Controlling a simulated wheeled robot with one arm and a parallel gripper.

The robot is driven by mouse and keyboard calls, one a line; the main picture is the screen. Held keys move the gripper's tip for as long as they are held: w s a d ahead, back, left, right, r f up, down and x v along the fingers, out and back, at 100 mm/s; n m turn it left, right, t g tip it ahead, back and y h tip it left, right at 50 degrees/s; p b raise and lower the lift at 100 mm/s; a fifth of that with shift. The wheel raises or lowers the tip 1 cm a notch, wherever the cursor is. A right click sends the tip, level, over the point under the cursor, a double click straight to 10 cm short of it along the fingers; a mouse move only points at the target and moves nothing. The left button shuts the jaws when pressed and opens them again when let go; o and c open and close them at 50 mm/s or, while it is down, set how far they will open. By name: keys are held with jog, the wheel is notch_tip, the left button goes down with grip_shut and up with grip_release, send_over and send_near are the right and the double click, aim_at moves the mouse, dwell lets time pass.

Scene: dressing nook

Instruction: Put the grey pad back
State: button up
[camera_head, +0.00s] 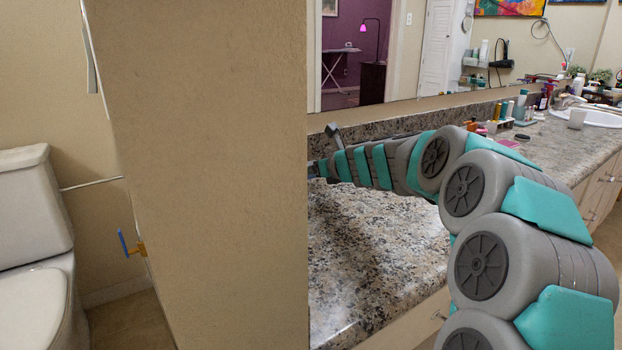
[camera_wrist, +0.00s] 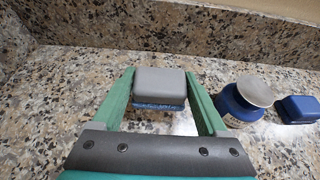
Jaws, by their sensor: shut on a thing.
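The grey pad (camera_wrist: 160,82) shows in the wrist view as a small rounded block, grey on top with a blue edge below. My gripper (camera_wrist: 160,76) has its two green fingers on either side of the pad and is shut on it. I cannot tell whether the pad touches the granite counter (camera_wrist: 65,95) or hangs just above it. In the head view my arm reaches left along the counter (camera_head: 375,255), and the beige wall hides my gripper and the pad.
In the wrist view, right of my gripper, stand a round blue thing with a grey top (camera_wrist: 256,92) and a small blue block (camera_wrist: 298,110). The granite backsplash (camera_wrist: 150,28) rises behind. In the head view, bottles (camera_head: 510,108) and a sink (camera_head: 600,116) are at the far right.

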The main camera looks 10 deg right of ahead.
aim_at(311, 187)
jog(key=shift+w, duration=0.4)
jog(key=shift+f+b, duration=0.45)
jog(key=shift+f, duration=1.3)
jog(key=shift+f, duration=0.1)
jog(key=o, duration=1.2)
jog(key=shift+f, duration=0.1)
jog(key=shift+o, duration=0.2)
jog(key=shift+s+r, duration=0.2)
jog(key=shift+r, duration=0.1)
jog(key=v, duration=1.1)
jog(key=shift+s+d+r, duration=0.15)
jog(key=shift+s+r, duration=0.05)
jog(key=shift+s, duration=0.1)
